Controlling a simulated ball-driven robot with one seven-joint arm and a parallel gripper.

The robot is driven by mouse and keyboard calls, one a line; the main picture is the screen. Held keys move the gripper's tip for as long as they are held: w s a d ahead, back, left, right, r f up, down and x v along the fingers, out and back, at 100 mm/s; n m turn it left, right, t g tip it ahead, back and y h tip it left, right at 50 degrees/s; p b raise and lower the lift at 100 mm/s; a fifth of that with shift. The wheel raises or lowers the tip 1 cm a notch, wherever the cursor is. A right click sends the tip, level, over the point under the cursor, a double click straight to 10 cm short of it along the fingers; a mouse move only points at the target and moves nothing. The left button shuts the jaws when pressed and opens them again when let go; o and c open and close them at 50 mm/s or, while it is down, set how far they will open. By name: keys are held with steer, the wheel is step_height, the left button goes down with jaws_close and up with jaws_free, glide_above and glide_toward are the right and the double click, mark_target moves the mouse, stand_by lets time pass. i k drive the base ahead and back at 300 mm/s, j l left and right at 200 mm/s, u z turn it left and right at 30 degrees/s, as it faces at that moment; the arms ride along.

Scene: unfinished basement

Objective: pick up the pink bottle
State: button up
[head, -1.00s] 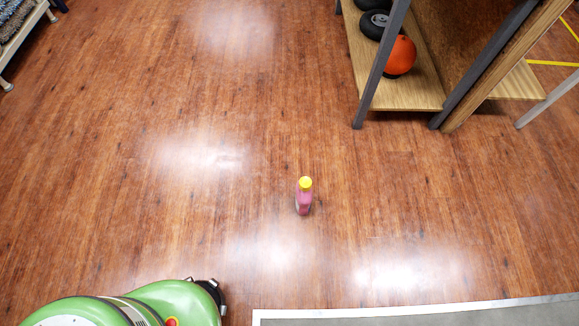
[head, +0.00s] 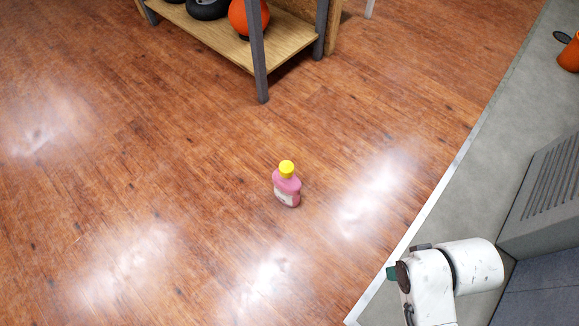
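The pink bottle (head: 287,188) stands upright on the wooden floor near the middle of the head view. It has a yellow cap (head: 287,168) and a pale label low on its front. Nothing touches it and clear floor surrounds it. My gripper is not in view now.
A shelf unit (head: 220,33) with a wooden board and grey posts stands at the top, holding an orange ball (head: 248,17) and dark wheels (head: 207,8). A grey surface with a pale edge (head: 455,178) runs along the right.

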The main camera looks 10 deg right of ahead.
mark_target(287, 186)
steer(key=u, duration=0.3)
steer(key=i+j+z, duration=0.15)
steer(key=j, duration=0.15)
steer(key=i+j+z, duration=0.15)
steer(key=j, duration=0.15)
steer(key=i+j+z, duration=0.15)
steer(key=j, duration=0.15)
steer(key=i+j+z, duration=0.15)
steer(key=j, duration=0.2)
steer(key=j+z, duration=0.15)
steer(key=j, duration=0.2)
steer(key=i, duration=0.1)
